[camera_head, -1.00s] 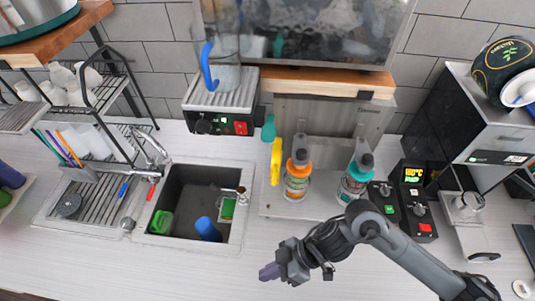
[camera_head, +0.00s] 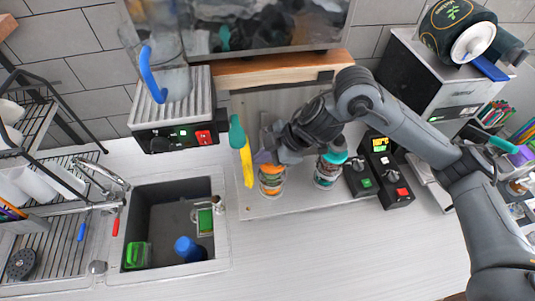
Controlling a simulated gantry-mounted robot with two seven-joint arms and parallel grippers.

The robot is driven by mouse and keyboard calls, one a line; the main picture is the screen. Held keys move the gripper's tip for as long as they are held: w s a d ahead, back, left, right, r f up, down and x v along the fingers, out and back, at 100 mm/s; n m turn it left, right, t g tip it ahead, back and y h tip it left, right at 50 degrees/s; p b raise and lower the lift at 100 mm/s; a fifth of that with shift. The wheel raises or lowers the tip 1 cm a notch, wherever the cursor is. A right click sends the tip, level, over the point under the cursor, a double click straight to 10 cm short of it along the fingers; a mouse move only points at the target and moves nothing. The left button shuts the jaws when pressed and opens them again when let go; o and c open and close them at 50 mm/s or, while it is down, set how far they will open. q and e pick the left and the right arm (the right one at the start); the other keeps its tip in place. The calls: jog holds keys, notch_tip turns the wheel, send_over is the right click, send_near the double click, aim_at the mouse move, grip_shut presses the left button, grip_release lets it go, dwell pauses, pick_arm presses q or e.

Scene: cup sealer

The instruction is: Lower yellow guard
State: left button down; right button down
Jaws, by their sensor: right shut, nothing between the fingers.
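The yellow guard (camera_head: 247,165) shows as a narrow yellow strip just left of the bottles on the counter. A teal knob (camera_head: 236,132) is at its upper end. My right gripper (camera_head: 263,157) is shut and empty. Its purple fingertips are just right of the yellow strip, over the top of the orange-banded bottle (camera_head: 271,182). I cannot tell whether they touch the strip. The gripper hides the upper part of that bottle. My left gripper is not in view.
A teal-topped bottle (camera_head: 329,168) stands right of the gripper, beside black control boxes (camera_head: 393,175) with lit buttons. A ribbed machine (camera_head: 175,112) with a blue handle (camera_head: 151,75) is at the left. The sink (camera_head: 165,215) is front left. The front counter is clear.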

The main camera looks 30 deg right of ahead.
aim_at(246, 161)
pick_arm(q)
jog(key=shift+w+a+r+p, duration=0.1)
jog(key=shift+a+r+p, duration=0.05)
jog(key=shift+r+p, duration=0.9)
pick_arm(e)
jog(key=w+a+f, duration=0.2)
jog(key=w+f, duration=0.1)
jog(key=f, duration=0.6)
jog(key=shift+w+f, duration=0.2)
jog(key=shift+a, duration=0.1)
